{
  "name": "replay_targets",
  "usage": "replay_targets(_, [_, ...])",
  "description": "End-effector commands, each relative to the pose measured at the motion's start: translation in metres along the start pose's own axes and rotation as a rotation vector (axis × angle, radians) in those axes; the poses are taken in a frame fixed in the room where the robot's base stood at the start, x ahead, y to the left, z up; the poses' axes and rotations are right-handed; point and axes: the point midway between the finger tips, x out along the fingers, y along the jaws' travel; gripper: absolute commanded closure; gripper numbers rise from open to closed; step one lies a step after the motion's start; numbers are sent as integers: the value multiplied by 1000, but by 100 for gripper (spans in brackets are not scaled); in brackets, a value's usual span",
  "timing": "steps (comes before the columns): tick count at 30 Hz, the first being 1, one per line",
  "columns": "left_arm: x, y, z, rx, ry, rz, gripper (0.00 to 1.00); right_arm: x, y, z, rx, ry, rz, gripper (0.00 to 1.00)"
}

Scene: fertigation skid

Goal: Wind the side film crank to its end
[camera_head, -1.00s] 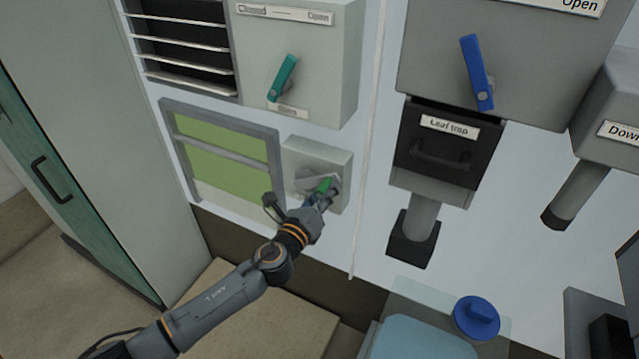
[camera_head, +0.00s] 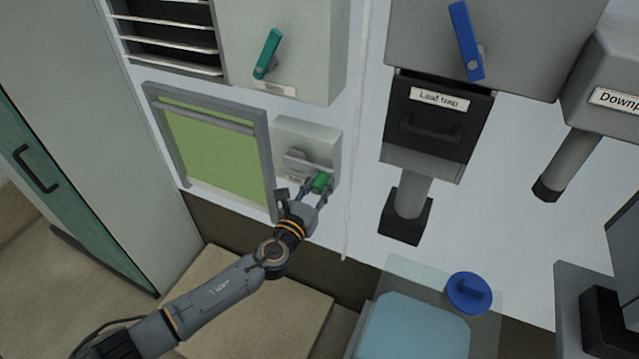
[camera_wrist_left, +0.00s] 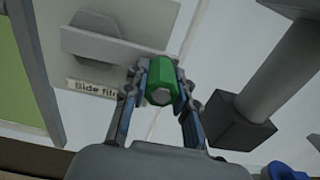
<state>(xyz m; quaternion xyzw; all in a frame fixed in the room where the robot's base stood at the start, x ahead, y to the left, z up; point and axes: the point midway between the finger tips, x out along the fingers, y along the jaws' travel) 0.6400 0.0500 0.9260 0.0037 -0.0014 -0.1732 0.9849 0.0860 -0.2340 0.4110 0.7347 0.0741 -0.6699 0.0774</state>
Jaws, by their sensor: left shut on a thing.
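The side film crank has a grey hub and arm (camera_head: 300,160) on a pale box (camera_head: 318,138). Its green handle (camera_head: 320,183) also shows in the left wrist view (camera_wrist_left: 160,80). My left gripper (camera_head: 318,186) is shut on the green handle, with one finger on each side of it. The film window (camera_head: 215,150) left of the box is green, with a grey bar (camera_head: 205,112) near its top. A label reading "Side fil…" (camera_wrist_left: 92,88) is partly hidden by the gripper in the wrist view. My right gripper is not in view.
Above are a box with a teal lever (camera_head: 268,54) and one with a blue lever (camera_head: 466,40). A dark leaf trap drawer (camera_head: 432,125) and its pipe (camera_head: 412,190) stand right of the crank. A pale blue tank (camera_head: 415,330) with a blue cap (camera_head: 469,292) is below right.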

Motion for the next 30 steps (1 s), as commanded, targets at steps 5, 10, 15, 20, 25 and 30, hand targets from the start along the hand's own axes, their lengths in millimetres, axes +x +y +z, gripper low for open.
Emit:
replay_targets(5, [-1, -1, -4, 10, 6, -2, 100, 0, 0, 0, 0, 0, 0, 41])
replay_targets(10, [-1, -1, -4, 11, 6, -2, 100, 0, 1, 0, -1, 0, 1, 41])
replay_targets(15, [-1, -1, -4, 9, 6, -2, 50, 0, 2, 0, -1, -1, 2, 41])
replay_targets(20, [-1, 0, -3, 8, 3, -1, 50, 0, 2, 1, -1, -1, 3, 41])
replay_targets(25, [-3, 0, -2, 8, 3, -1, 50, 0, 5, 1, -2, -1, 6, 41])
replay_targets(30, [-22, 0, -3, 7, 4, -1, 50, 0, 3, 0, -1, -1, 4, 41])
